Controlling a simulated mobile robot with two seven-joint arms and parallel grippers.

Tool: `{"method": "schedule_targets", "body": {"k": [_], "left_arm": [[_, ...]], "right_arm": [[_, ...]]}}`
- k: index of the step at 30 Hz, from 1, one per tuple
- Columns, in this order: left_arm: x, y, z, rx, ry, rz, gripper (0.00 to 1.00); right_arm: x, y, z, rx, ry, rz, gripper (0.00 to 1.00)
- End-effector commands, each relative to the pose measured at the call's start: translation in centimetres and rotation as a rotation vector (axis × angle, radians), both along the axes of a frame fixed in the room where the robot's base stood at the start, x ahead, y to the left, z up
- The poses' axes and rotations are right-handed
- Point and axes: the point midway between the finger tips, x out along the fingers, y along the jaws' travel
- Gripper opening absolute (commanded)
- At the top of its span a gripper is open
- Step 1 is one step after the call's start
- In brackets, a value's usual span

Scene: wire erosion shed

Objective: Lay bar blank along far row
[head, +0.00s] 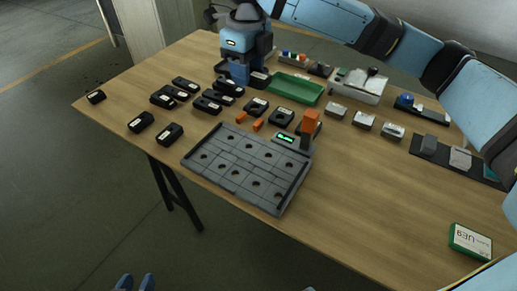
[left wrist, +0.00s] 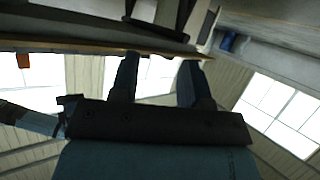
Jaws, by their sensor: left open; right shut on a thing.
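My right gripper (head: 240,78) is low over the far left part of the table, shut on a small dark block that its fingers mostly hide. I cannot tell whether this is the bar blank. A grey fixture plate (head: 245,165) with round holes and slots lies near the front edge, nearer than the right gripper and apart from it.
Several black labelled blocks (head: 170,132) stand around the plate's left and far sides. Two orange pieces (head: 258,124) and an orange post (head: 310,122) stand by its far edge. A green tray (head: 295,88) lies behind. The front right tabletop is mostly clear, with a green box (head: 470,241).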

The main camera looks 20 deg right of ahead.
Motion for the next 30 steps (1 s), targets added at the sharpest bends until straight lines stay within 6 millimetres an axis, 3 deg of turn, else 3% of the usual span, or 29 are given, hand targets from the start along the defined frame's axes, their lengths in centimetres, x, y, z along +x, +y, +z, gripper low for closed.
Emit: {"method": "schedule_targets", "body": {"k": [5, 8, 15, 19, 26, 30], "left_arm": [[0.1, -0.2, -0.5, -0.017, -0.02, -0.002, 0.43], [1.4, -1.2, 2.1, -0.056, -0.123, -0.021, 0.43], [2.2, -2.7, 4.9, -0.14, -0.256, -0.042, 0.43], [2.4, -3.1, 6.1, -0.171, -0.304, -0.049, 0.43], [2.5, -3.4, 6.9, -0.193, -0.335, -0.055, 0.43], [2.5, -3.8, 7.5, -0.218, -0.373, -0.064, 0.43]], "right_arm": [[0.0, 0.0, -3.2, -0.001, 0.002, 0.003, 0.0], [0.0, 0.0, -5.8, 0.0, 0.002, 0.004, 0.0], [0.0, 0.0, -11.6, -0.001, 0.001, 0.004, 0.0], [0.0, 0.0, -13.4, 0.001, -0.001, 0.003, 0.0], [0.0, 0.0, -14.6, 0.001, -0.001, 0.003, 0.0], [0.0, 0.0, -16.7, 0.0, 0.002, 0.002, 0.0]]}}
